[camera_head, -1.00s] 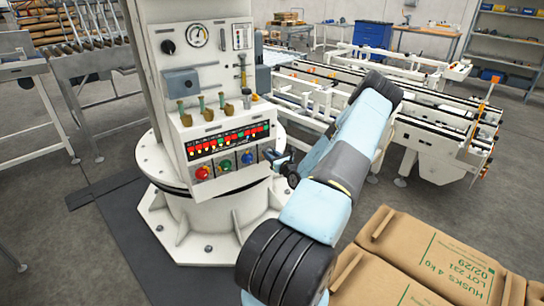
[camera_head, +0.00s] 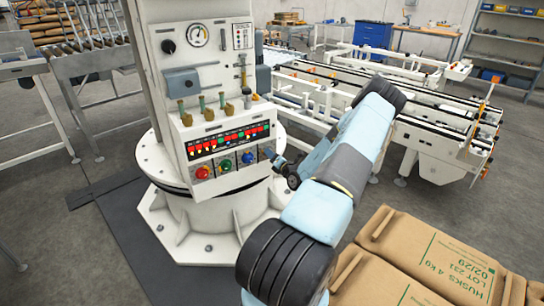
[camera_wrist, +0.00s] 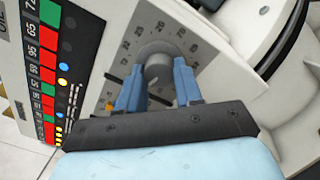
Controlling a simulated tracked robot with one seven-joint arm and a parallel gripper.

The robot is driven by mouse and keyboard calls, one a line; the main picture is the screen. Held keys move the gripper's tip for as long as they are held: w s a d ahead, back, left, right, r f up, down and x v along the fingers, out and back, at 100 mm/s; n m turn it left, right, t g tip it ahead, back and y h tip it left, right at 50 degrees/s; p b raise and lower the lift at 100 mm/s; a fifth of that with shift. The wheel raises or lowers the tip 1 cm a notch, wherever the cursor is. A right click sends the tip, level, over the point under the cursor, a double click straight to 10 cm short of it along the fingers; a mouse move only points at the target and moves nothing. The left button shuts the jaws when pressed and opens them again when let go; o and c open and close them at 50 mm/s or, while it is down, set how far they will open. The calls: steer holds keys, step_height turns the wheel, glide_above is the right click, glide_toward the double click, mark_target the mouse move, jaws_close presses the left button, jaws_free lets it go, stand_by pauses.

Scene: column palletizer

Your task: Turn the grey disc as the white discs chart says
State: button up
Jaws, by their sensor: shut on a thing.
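The grey disc (camera_wrist: 157,72) is a round knob on a grey plate with a numbered scale around it. In the wrist view the two blue fingers of my gripper (camera_wrist: 158,82) are on either side of it, shut on it. In the head view my gripper (camera_head: 272,156) is at the right end of the panel's lower row and hides most of the disc. A black chart strip (camera_head: 229,138) with red and green numbered squares and coloured dots runs above that row. It also shows at the left of the wrist view (camera_wrist: 50,75). I cannot tell which marks are the white discs.
A red knob (camera_head: 203,172), a green knob (camera_head: 225,165) and a blue knob (camera_head: 247,158) sit left of my gripper. Several brass-coloured handles (camera_head: 204,106) stick up above the strip. A gauge (camera_head: 199,36) is higher up.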

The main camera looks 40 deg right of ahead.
steer(key=shift+d+m, duration=0.1)
steer(key=shift+m, duration=1.3)
steer(key=shift+s, duration=0.1)
steer(key=o, duration=1)
steer(key=shift+o, duration=0.2)
steer(key=s+a, duration=0.2)
steer(key=s, duration=1.1)
steer(key=shift+s+a+f, duration=0.2)
steer(key=shift+f, duration=0.1)
